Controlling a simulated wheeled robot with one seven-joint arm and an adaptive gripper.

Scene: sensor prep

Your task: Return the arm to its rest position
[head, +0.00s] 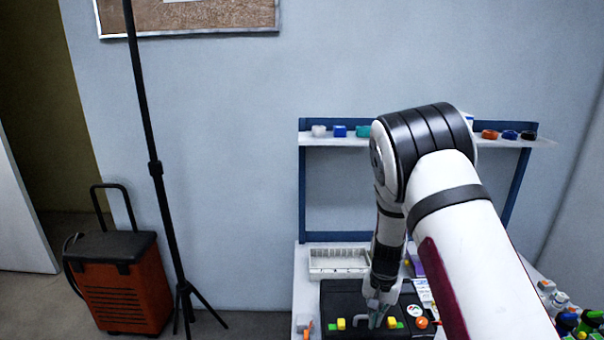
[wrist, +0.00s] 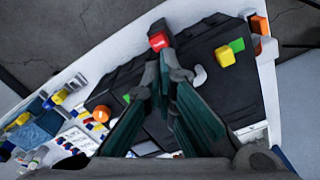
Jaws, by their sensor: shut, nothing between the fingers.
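My white and black arm reaches in from the lower right in the head view and bends down over the table. My gripper (head: 376,316) points down over a black surface (head: 335,300) that looks like a case or tray. In the wrist view my gripper (wrist: 172,68) shows its two dark green fingers with their tips together and nothing between them. A red block (wrist: 158,41) shows just beyond the fingertips; I cannot tell whether they touch it. A yellow block (wrist: 224,56) and a green block (wrist: 237,45) lie beside the tips on the black surface.
A blue-framed shelf (head: 302,190) with small coloured items stands behind the table. A white rack (head: 340,263) sits behind the black surface. Several bottles (head: 562,303) stand at the right. An orange wheeled case (head: 122,285) and a black tripod (head: 157,170) stand on the left floor.

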